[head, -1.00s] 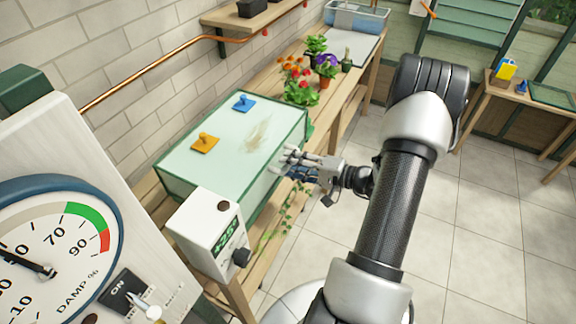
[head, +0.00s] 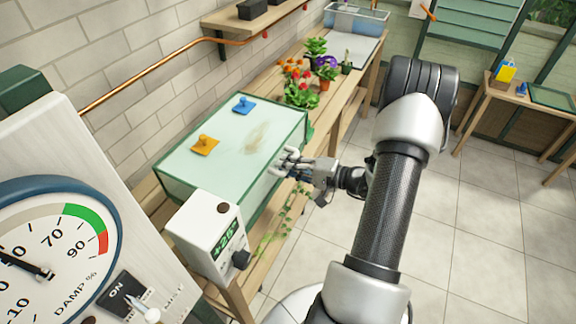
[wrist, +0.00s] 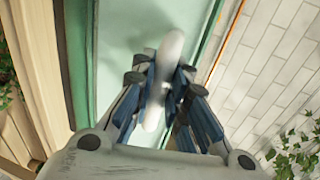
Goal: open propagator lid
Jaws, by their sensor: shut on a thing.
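The propagator is a pale, translucent box with a dark green frame on the wooden bench. Its lid (head: 222,140) lies flat and looks closed, with an orange knobbed piece (head: 205,145) and a blue one (head: 243,105) on top. My gripper (head: 287,163) is at the lid's right edge. In the wrist view my gripper (wrist: 160,88) is shut on a white bar-like handle (wrist: 168,60), which runs between the blue-padded fingers over the pale panel. The fingers hide part of the handle.
A white control box (head: 208,235) with a green display stands at the propagator's near end. Potted flowers (head: 300,90) and trailing leaves stand close to its far end. A shelf (head: 255,18) and copper pipe run along the brick wall.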

